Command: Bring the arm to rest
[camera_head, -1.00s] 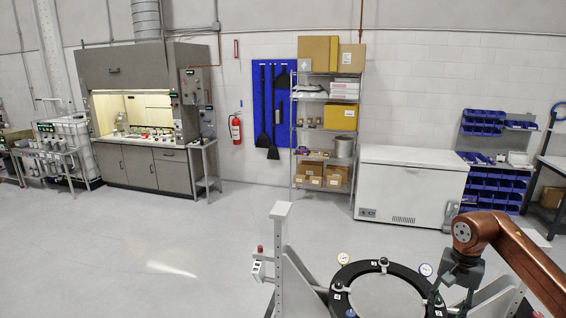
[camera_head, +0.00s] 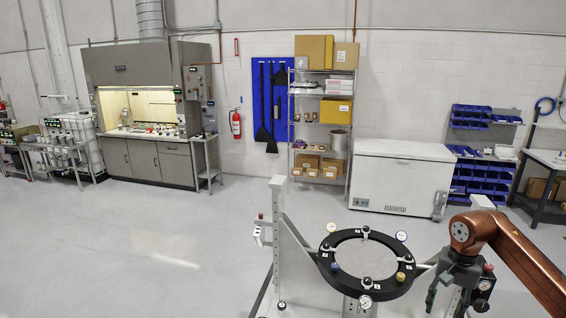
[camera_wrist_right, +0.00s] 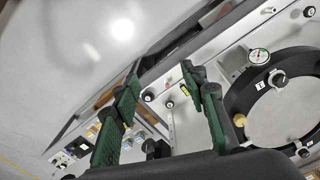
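My copper-coloured right arm (camera_head: 515,255) comes in from the right in the head view. Its dark right gripper (camera_head: 448,302) hangs downward beside the right side of the black ring fixture (camera_head: 328,267). In the right wrist view, the green-padded fingers of the right gripper (camera_wrist_right: 160,85) are spread apart with nothing between them. The ring (camera_wrist_right: 240,95) lies to the right of the fingers there, apart from them. My left arm and gripper are out of view.
Dial gauges and knobs sit around the ring, and a white post (camera_head: 278,230) rises at its left. A white chest freezer (camera_head: 400,180), shelving (camera_head: 320,150) and a fume hood (camera_head: 145,110) stand along the wall. The floor (camera_head: 130,245) at left is clear.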

